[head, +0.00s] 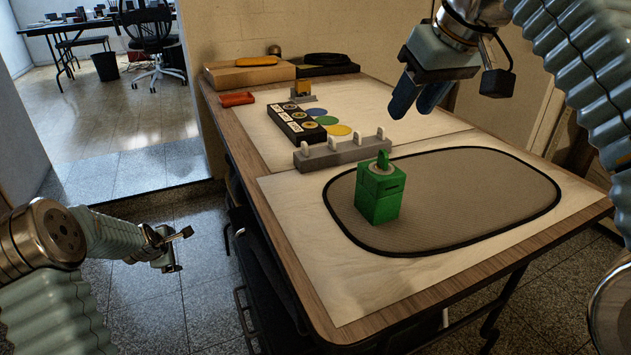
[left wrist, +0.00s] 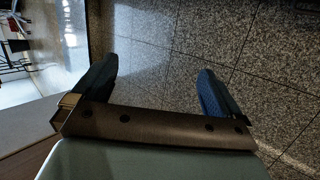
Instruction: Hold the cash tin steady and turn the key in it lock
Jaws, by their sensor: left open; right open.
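The green cash tin (head: 378,196) stands upright on the left part of the dark oval mat (head: 470,210). A green key (head: 383,160) stands up from the round grey lock on top of the tin. My right gripper (head: 417,98) is open and empty, above and behind the tin to the right, its blue fingers pointing down. My left gripper (head: 178,248) is off the table's left side over the floor, well apart from the tin. In the left wrist view its blue-tipped fingers (left wrist: 155,88) are spread wide with only floor between them.
A grey rack with white hooks (head: 342,152) stands just behind the tin. Further back are a black box with round dials (head: 296,124), coloured discs (head: 327,120), a yellow-and-grey item (head: 301,90) and an orange tray (head: 237,99). The mat right of the tin is clear.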

